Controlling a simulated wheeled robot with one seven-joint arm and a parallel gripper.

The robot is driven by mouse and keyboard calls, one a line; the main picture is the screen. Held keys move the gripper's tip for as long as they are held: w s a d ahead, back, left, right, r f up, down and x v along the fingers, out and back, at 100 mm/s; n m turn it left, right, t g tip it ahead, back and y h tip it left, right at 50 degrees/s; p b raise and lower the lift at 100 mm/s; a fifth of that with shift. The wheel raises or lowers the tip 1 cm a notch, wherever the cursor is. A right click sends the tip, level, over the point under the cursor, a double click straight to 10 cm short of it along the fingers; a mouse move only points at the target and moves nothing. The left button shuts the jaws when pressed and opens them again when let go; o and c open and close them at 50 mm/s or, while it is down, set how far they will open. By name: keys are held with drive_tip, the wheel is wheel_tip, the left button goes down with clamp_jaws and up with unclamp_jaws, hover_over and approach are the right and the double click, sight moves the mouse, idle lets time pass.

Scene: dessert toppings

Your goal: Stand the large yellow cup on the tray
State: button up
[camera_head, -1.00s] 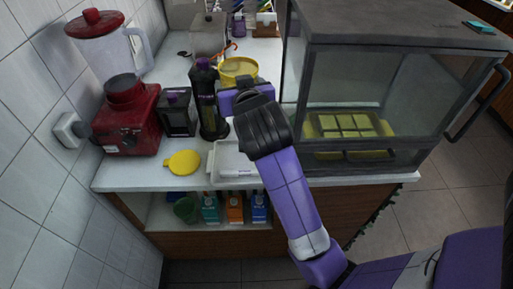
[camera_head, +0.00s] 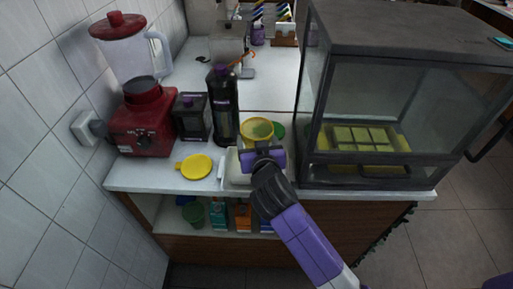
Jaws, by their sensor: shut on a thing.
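The large yellow cup (camera_head: 257,124) shows its open top just beyond my gripper (camera_head: 262,152). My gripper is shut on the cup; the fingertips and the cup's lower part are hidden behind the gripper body. The white tray (camera_head: 232,168) lies on the counter near its front edge, mostly covered by my gripper and arm. The cup is over or just behind the tray's far side; I cannot tell whether its base touches anything.
A dark bottle (camera_head: 223,105) and a black container (camera_head: 191,118) stand left of the cup. A yellow lid-like disc (camera_head: 196,167) lies left of the tray. A glass display case (camera_head: 385,100) is close on the right. A red blender (camera_head: 140,115) stands far left.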

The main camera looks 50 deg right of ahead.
drive_tip(key=shift+f, duration=1.65)
drive_tip(key=shift+f+b, duration=0.2)
drive_tip(key=shift+b, duration=0.15)
drive_tip(key=o, duration=1.3)
drive_tip(key=shift+r, duration=0.1)
drive_tip(key=shift+o, duration=0.2)
drive_tip(key=shift+r, duration=0.1)
